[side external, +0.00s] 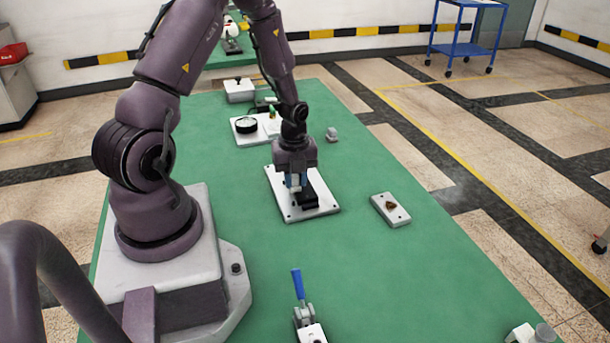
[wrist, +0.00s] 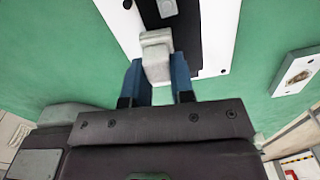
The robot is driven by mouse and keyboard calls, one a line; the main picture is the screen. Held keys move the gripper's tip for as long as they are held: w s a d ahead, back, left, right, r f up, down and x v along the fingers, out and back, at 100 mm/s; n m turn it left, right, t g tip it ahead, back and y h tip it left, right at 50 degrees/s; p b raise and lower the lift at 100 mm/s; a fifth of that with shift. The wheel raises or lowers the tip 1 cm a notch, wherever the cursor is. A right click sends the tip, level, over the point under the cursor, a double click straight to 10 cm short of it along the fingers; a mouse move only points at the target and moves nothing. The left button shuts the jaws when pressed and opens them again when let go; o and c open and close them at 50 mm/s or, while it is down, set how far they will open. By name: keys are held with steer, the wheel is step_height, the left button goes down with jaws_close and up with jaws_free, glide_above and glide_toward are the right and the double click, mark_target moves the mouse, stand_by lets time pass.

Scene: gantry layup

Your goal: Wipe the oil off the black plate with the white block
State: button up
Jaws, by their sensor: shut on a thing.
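My gripper (side external: 296,183) points down over the white base board (side external: 285,206), with its blue fingers at the black plate (side external: 309,198). In the wrist view my gripper (wrist: 157,80) is shut on the white block (wrist: 157,52), which sits between the two blue fingers. The block is over the black plate (wrist: 188,28), near its edge; I cannot tell whether it touches the plate. A small pale grey piece (wrist: 167,8) shows on the plate just beyond the block. I cannot make out any oil; the block and gripper hide part of the plate.
A small white plate with a brown piece (side external: 391,208) lies right of the board. A blue-handled clamp (side external: 299,290) stands in front. Behind are a white fixture with a black ring (side external: 246,126) and a small grey part (side external: 332,135).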

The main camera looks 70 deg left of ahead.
steer(key=shift+s, duration=0.5)
steer(key=shift+w, duration=2.95)
step_height(320, 180, up, 8)
steer(key=shift+s, duration=0.1)
